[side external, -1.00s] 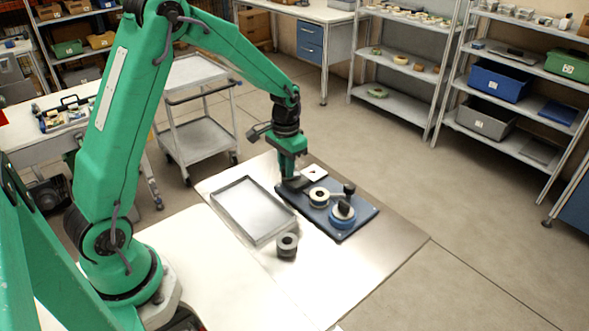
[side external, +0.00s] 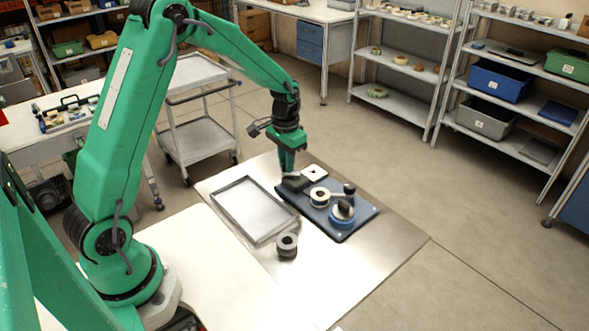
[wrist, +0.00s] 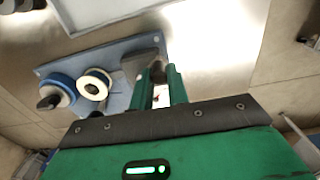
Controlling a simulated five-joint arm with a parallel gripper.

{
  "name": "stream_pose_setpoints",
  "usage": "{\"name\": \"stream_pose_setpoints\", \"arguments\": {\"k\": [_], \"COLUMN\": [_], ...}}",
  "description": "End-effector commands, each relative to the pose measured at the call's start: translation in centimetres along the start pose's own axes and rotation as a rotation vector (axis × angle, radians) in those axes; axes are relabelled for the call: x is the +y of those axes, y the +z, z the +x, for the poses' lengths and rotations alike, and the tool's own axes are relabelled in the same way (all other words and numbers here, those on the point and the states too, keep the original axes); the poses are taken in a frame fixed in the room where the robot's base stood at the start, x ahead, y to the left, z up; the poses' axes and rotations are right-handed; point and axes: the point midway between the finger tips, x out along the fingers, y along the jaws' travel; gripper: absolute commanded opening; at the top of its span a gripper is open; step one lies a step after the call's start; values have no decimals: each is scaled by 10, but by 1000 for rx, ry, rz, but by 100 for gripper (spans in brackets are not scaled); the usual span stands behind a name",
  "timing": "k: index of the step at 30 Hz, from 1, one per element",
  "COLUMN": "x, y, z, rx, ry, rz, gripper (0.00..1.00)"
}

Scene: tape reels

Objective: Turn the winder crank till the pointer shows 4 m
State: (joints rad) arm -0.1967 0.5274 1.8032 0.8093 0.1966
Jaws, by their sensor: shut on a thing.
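The winder stands on a blue base plate (side external: 335,232). It carries a cream reel with a dark centre (side external: 319,197) and a blue reel (side external: 342,217) with a black top. A dark grey block (side external: 296,183) is at the plate's back left end; it also shows in the wrist view (wrist: 146,60). My gripper (side external: 287,173) points down at that end, its fingers (wrist: 160,84) close together. It is shut on what seems to be the crank handle, mostly hidden between the fingers. A white square plate (side external: 314,173) lies beside the block. No pointer or scale is readable.
An empty grey tray (side external: 242,237) lies left of the winder. A dark grey reel (side external: 287,246) stands on the metal sheet near the tray's front corner. The sheet's right part (side external: 385,247) is clear. A cart and shelves stand farther back.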

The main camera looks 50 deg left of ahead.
Motion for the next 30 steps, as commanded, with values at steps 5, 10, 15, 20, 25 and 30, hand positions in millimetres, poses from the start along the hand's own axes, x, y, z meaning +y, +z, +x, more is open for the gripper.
{"name": "stream_pose_setpoints", "arguments": {"k": [5,10,15,20,25,30], "x": [0,0,-1,-3,-4,-4], "y": [-3,-3,-7,-13,-16,-15], "z": [-2,-2,-2,-2,-2,-2], "rx": [8,7,5,5,4,3], "ry": [-2,-1,-1,-1,-1,-1], "rz": [2,2,2,2,3,2], "gripper": [0,0,0,0,0,0]}}
